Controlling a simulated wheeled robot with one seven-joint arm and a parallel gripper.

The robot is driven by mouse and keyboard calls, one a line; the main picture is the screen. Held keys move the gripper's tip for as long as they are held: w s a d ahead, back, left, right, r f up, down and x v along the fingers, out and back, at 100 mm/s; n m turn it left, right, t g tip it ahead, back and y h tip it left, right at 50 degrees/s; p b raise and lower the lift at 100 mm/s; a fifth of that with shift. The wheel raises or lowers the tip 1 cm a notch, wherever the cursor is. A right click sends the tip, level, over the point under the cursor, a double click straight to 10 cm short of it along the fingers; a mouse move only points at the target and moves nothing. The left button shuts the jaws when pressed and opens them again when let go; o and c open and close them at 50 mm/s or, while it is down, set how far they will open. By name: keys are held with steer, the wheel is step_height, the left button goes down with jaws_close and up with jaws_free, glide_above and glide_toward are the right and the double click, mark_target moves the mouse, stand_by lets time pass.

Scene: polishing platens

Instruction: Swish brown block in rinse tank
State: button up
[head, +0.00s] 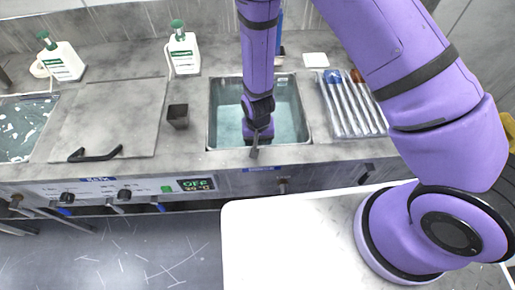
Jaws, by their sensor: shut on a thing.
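The rinse tank (294,132) is a steel-rimmed basin of pale teal water set in the counter, in the middle of the head view. My purple arm reaches down into it from above.
A small dark cup (177,116) stands left of the tank, beside a grey lid (108,118) with a black handle. Right of the tank is a tray of several rods (345,105). Two green-topped bottles (183,53) (62,62) stand behind. A white surface (290,235) is in front.

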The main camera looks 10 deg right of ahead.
steer(key=shift+r, duration=0.1)
stand_by(1.1)
step_height(320, 180, up, 14)
stand_by(1.4)
steer(key=shift+d, duration=0.1)
stand_by(1.2)
